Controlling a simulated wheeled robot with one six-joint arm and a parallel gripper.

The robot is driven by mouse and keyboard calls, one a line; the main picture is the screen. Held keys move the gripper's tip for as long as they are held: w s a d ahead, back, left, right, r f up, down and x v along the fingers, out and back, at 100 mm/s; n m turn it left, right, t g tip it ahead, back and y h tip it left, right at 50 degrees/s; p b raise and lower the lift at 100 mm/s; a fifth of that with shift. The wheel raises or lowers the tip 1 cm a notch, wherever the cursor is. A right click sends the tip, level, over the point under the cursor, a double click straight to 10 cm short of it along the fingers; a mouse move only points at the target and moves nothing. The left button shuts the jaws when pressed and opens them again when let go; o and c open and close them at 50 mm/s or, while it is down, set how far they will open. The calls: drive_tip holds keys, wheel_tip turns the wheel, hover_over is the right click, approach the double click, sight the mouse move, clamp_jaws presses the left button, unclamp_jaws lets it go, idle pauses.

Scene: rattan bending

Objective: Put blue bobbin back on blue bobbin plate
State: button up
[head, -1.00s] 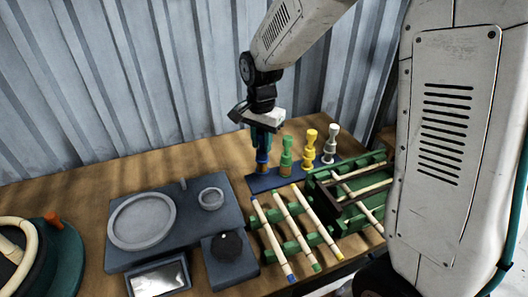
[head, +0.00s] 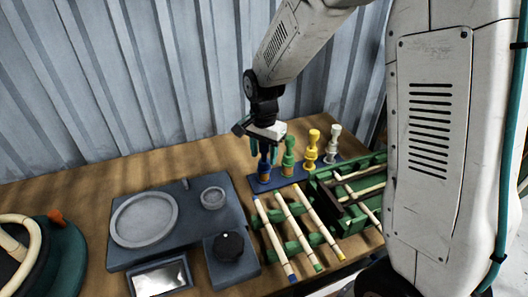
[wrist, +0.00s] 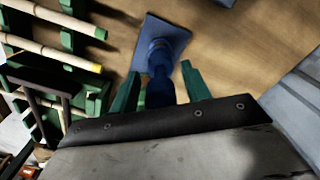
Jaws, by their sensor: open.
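The blue bobbin (head: 264,170) stands upright at the left end of a dark blue plate strip (head: 258,187) in the head view. In the wrist view the blue bobbin (wrist: 159,75) stands on a blue plate (wrist: 178,37), between the fingers. My gripper (head: 263,152) is just above the bobbin's top, with its fingers open on either side of the upper part. In the wrist view my gripper (wrist: 160,82) shows both green fingers apart, with a gap to the bobbin. The bobbin's top is partly hidden by the gripper.
Green (head: 288,160), yellow (head: 311,152) and white (head: 332,146) bobbins stand in a row to the right. A green rack (head: 345,187) with rattan poles lies in front. A grey device (head: 178,237) is at the left. Bare table lies left of the bobbins.

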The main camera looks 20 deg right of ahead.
wheel_tip(320, 180, up, 12)
drive_tip(key=shift+f, duration=0.15)
drive_tip(key=shift+s+r, duration=0.2)
drive_tip(key=shift+r, duration=0.25)
drive_tip(key=s+d+r+n, duration=0.1)
drive_tip(key=s+n, duration=0.2)
drive_tip(key=s, duration=0.6)
drive_tip(key=s+d+r+n, duration=0.2)
drive_tip(key=s+n, duration=0.2)
drive_tip(key=s, duration=0.5)
drive_tip(key=s+d+r+n+t, duration=0.1)
drive_tip(key=s+n, duration=0.2)
drive_tip(key=s, duration=0.6)
drive_tip(key=shift+s+d+r+n, duration=0.25)
drive_tip(key=shift+s+r+n, duration=0.1)
drive_tip(key=shift+r+n, duration=0.05)
